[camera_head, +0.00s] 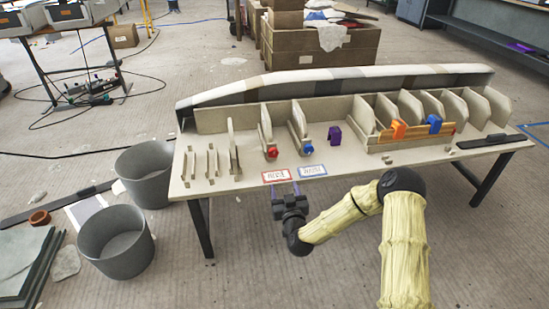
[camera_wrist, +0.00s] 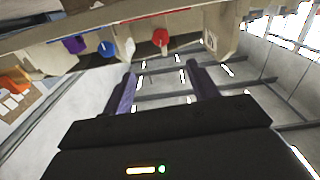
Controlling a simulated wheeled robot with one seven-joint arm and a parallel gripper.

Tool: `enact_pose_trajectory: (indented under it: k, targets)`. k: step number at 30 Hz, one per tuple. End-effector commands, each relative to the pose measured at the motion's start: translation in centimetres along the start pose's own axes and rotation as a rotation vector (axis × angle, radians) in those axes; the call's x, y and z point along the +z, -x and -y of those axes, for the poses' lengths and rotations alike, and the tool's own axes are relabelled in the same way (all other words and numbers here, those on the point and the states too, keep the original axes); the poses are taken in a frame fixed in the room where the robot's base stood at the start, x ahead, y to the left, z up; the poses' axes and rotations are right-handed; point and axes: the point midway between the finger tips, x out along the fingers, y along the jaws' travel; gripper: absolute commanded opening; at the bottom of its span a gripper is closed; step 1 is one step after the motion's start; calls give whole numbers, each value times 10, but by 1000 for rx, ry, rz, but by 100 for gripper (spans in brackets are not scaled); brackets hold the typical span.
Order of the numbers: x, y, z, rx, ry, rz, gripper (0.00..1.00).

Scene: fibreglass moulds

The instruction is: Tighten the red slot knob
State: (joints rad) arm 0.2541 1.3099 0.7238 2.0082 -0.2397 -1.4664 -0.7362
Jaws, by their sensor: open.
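The red slot knob (camera_head: 272,153) sits low on the front of an upright beige slotted plate on the bench (camera_head: 240,180). It also shows in the wrist view (camera_wrist: 160,38), near the top middle, beyond my fingertips. My gripper (camera_head: 290,188) is open and empty at the bench's front edge, in front of and below the red knob and apart from it. In the wrist view, its two fingers (camera_wrist: 163,80) stand spread with nothing between them. A similar blue knob (camera_head: 309,148) is on the plate just right of the red one.
A red-bordered card (camera_head: 276,176) and a blue-bordered card (camera_head: 313,170) lie at the bench front. A purple piece (camera_head: 335,135) stands right of the knobs. A wooden tray (camera_head: 410,144) holds orange and blue pieces. Two grey bins (camera_head: 115,243) stand on the floor left.

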Motion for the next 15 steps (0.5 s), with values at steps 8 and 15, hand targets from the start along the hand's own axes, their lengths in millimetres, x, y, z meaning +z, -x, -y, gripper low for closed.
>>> enact_pose_trajectory:
  k: [8,15]
  targets:
    - [2,-26,1,0,-1,-2,59]
    - [3,-64,0,1,0,-1,59]
